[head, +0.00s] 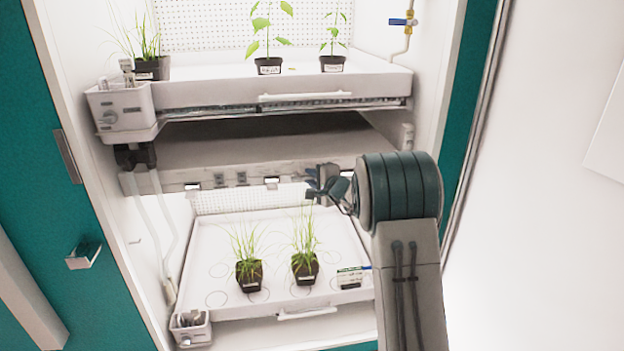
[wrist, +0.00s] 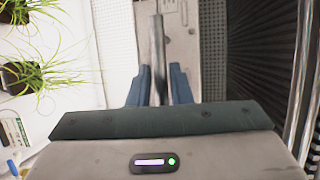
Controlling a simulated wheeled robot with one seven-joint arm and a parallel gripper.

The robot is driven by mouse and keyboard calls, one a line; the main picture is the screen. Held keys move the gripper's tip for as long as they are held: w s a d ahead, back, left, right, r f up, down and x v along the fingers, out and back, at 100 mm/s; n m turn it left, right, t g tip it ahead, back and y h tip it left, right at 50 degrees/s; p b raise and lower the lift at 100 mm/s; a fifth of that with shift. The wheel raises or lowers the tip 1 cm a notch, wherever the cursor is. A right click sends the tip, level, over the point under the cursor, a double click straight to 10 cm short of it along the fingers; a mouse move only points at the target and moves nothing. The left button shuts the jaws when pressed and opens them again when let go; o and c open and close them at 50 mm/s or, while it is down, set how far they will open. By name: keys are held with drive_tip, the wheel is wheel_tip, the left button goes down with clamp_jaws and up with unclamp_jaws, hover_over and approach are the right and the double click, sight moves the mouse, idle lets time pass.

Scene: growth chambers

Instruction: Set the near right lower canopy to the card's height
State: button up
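The lower canopy (head: 250,165) is a broad pale grey slab above the lower tray, with several small clips along its front edge. My gripper (head: 316,184) is at the right part of that edge. In the wrist view, a grey bar (wrist: 157,50) runs between my gripper's two blue fingers (wrist: 159,82). The fingers are close on both sides of it; I cannot tell whether they press on it. A small white card (head: 350,278) with a green stripe stands at the right of the lower tray; its writing is too small to read. It also shows in the wrist view (wrist: 14,132).
The lower tray (head: 325,220) holds two potted grasses (head: 249,272) (head: 305,266) under the canopy. The upper tray (head: 220,93) with potted seedlings is above it. A teal door (head: 60,235) stands at the left. A blue-handled valve (head: 402,22) is at upper right.

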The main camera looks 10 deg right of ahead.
drive_tip(key=shift+o, duration=0.7)
drive_tip(key=b+v, duration=0.1)
drive_tip(key=v, duration=1.3)
drive_tip(key=shift+b, duration=0.35)
drive_tip(key=shift+w, duration=0.1)
drive_tip(key=s+a+r+n+g+y+p, duration=0.1)
drive_tip(key=s+a+r+n+g+p, duration=0.25)
drive_tip(key=s+a, duration=0.5)
drive_tip(key=s+a+r+n+g+y+p, duration=0.1)
drive_tip(key=s+a+n+g+p, duration=0.35)
drive_tip(key=s, duration=0.65)
drive_tip(key=s+d+r+n+g+h+p, duration=0.1)
drive_tip(key=s+d+n+g+h+p, duration=0.1)
drive_tip(key=s, duration=0.6)
drive_tip(key=s+d+r+n+g+h+p, duration=0.1)
drive_tip(key=s+d+n+h, duration=0.3)
drive_tip(key=s, duration=0.4)
drive_tip(key=shift+d+g+h+p, duration=0.4)
drive_tip(key=shift+d+h+p, duration=0.35)
drive_tip(key=shift+h, duration=0.35)
